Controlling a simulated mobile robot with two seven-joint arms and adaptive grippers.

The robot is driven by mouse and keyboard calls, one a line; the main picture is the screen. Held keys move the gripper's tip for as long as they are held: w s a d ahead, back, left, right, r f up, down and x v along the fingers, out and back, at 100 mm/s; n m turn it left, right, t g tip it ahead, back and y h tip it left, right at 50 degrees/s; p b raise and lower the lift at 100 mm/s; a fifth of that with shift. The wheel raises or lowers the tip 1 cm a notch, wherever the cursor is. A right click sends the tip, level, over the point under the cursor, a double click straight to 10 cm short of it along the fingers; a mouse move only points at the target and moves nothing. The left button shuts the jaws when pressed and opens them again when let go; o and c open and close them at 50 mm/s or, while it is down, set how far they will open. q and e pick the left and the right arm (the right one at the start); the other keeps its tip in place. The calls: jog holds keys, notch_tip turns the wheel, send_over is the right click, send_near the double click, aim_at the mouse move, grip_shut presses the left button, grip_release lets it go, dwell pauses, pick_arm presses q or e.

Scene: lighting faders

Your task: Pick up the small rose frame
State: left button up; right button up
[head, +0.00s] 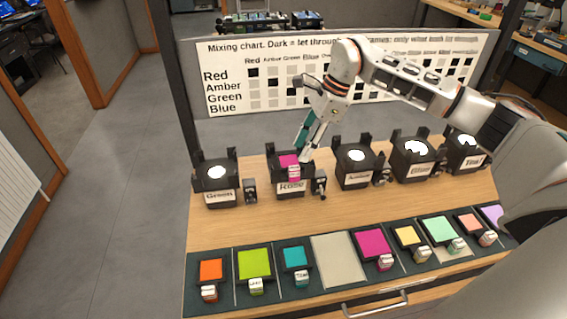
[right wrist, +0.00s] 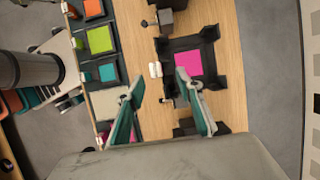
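A magenta frame (head: 289,160) sits on the black lamp housing labelled Rose (head: 291,187). Its pale tab hangs over the front edge. In the right wrist view its magenta square (right wrist: 187,64) lies inside the dark holder, with the pale tab (right wrist: 155,69) sticking out. Another magenta frame (head: 371,242) lies on the front mat; its tab label is too small to read. My right gripper (head: 303,152) points down at the Rose lamp, its fingers overlapping the frame in the picture. In the right wrist view its fingers (right wrist: 160,76) are apart, with the tab between their tips. My left gripper is out of view.
Lamps labelled Green (head: 219,195) and others stand beside the Rose lamp, with small black fader boxes (head: 319,182) between. Several coloured frames lie along the front mat around an empty pale slot (head: 335,260). A mixing chart (head: 225,45) stands behind. Bare wood lies between lamps and mat.

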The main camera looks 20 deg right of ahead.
aim_at(295, 167)
jog(key=x, duration=0.4)
jog(key=s+p+x, duration=0.1)
jog(key=x, duration=0.1)
jog(key=shift+a+f, duration=0.2)
jog(key=shift+f, duration=0.2)
jog(key=shift+a+f, duration=0.15)
jog(key=shift+f, duration=0.25)
grip_shut()
